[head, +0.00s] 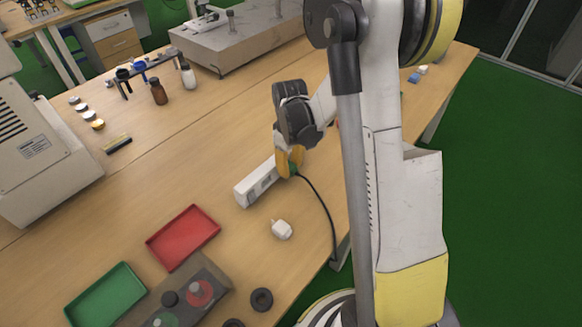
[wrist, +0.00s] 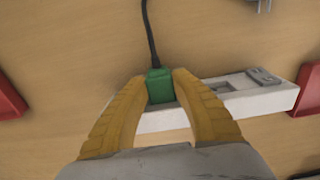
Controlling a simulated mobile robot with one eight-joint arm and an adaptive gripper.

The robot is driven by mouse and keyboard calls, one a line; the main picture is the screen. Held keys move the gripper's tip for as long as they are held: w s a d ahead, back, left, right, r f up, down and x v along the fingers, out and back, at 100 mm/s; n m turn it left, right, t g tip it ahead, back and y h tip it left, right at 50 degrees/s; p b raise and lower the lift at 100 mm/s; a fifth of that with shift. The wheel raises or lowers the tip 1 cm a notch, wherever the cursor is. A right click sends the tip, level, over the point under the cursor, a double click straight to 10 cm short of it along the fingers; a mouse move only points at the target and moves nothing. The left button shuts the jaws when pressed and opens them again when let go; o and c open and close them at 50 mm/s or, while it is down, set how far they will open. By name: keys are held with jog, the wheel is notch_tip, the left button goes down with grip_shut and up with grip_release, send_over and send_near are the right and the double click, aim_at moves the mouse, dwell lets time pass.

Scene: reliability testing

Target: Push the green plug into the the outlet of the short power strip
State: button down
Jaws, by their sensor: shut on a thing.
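The green plug (wrist: 160,86) is held between the two yellow fingers of my gripper (wrist: 161,88) in the wrist view. In the head view my gripper (head: 289,164) is low over the far end of the white power strip (head: 256,183), and only a bit of the green plug (head: 293,169) shows beside the fingers. A black cord leads away from the plug. Whether the plug is inside an outlet or just over the strip cannot be told.
A white plug or adapter (head: 282,230) lies near the strip. A red tray (head: 184,237), a green tray (head: 106,294) and a button box (head: 190,297) are at the front left. Bottles and a rack stand farther back.

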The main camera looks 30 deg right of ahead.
jog(key=shift+w, duration=0.1)
jog(key=c, duration=1.1)
grip_release()
jog(key=shift+o, duration=0.2)
notch_tip(320, 180, up, 12)
jog(key=s+a+r+m+t, duration=0.2)
jog(key=s+a+r+t, duration=0.1)
jog(key=s+a, duration=0.3)
jog(key=s+a+r+m+t, duration=0.2)
jog(key=s+a+r+t, duration=0.2)
jog(key=s, duration=0.5)
jog(key=shift+s+a+r, duration=0.25)
jog(key=shift+a+r, duration=0.4)
jog(key=shift+a, duration=0.25)
